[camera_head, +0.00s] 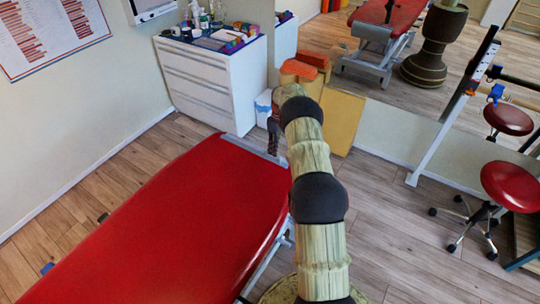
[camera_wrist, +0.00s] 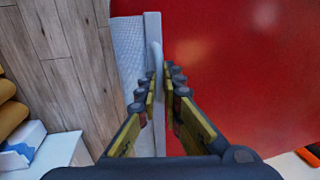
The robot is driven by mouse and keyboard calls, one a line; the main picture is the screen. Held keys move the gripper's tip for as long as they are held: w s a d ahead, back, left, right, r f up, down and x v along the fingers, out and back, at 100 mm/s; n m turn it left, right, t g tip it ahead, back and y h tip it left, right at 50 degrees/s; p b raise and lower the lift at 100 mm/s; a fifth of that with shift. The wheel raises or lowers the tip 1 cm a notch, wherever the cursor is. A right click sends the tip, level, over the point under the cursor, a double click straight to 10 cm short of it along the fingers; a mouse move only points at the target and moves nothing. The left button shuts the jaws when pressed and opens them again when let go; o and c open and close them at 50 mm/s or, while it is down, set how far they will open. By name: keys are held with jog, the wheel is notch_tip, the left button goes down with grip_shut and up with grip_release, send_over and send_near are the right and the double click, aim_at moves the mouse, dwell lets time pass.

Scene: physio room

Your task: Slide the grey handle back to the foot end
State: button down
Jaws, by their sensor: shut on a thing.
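The red treatment couch (camera_head: 170,225) fills the lower left of the head view, and its red top also fills the right of the wrist view (camera_wrist: 245,70). A grey end piece (camera_head: 250,148) runs along its far end. My gripper (camera_head: 275,145) reaches down at that end, partly hidden by my arm. In the wrist view the fingertips of my gripper (camera_wrist: 164,78) are shut on the slim grey handle (camera_wrist: 156,55), beside the red top's edge. A textured grey strip (camera_wrist: 133,50) lies left of it.
A white drawer unit (camera_head: 205,85) with bottles and boxes stands behind the couch. A white bin (camera_head: 263,104) and a yellow-orange block (camera_head: 342,118) stand near the far end. A red stool (camera_head: 508,186) is at right. Wooden floor (camera_head: 400,235) is clear between stool and couch.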

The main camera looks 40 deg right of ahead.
jog(key=shift+w+d, duration=0.1)
jog(key=shift+d, duration=0.1)
jog(key=c, duration=1.9)
grip_release()
jog(key=r, duration=0.4)
jog(key=d+r, duration=0.1)
jog(key=r, duration=0.2)
jog(key=d+r, duration=0.1)
jog(key=r, duration=0.3)
jog(key=shift+w+d+r, duration=0.15)
jog(key=shift+w+r, duration=0.15)
jog(key=shift+w, duration=0.1)
